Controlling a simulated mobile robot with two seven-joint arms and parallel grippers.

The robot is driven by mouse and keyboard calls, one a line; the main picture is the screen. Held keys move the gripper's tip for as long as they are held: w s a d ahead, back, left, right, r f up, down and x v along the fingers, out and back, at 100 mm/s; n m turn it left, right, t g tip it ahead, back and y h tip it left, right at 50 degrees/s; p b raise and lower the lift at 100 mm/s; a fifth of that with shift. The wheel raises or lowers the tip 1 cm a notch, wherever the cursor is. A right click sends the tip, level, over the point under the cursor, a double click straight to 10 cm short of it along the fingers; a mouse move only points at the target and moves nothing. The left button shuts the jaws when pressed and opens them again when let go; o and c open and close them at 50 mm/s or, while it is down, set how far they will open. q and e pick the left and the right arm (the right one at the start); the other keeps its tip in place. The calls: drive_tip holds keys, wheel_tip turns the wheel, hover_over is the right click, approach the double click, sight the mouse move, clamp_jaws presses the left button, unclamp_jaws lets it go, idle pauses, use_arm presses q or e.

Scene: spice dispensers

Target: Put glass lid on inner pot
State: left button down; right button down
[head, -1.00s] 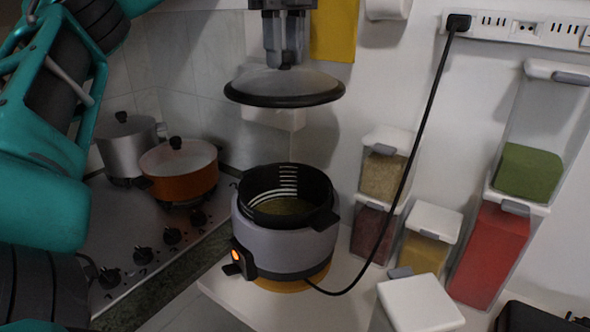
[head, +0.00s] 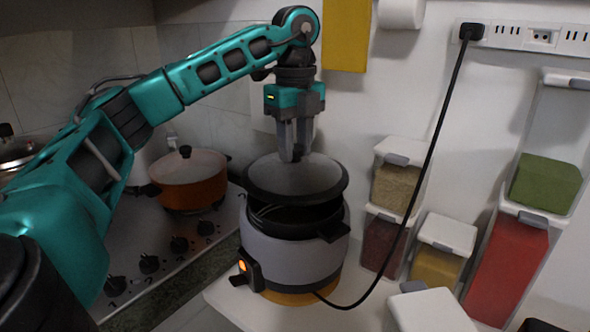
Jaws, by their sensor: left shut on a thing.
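The glass lid (head: 296,177), a pale disc with a dark rim, is at the mouth of the cooker. My left gripper (head: 298,155) is above its middle, fingers pointing down, shut on the lid's knob, which the fingers hide. The black inner pot (head: 290,221) sits in the grey cooker (head: 292,258). The lid covers the back of the pot's opening and looks a little tilted. A dark gap shows between lid and pot at the front, so I cannot tell whether they touch at the back. My right gripper is not in view.
A black cord runs from the cooker up to the wall power strip (head: 530,36). Several spice dispensers stand to the right, including a red one (head: 505,265) and a green one (head: 545,185). The stove with an orange pot (head: 190,183) is at the left.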

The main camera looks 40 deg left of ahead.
sight(295, 164)
use_arm(q)
drive_tip(key=shift+s+f, duration=0.1)
drive_tip(key=shift+f, duration=2)
drive_tip(key=c, duration=0.8)
unclamp_jaws()
wheel_tip(295, 164, up, 10)
drive_tip(key=shift+r+p, duration=0.1)
drive_tip(key=shift+p, duration=1.15)
drive_tip(key=shift+b, duration=0.4)
drive_tip(key=shift+r, duration=0.9)
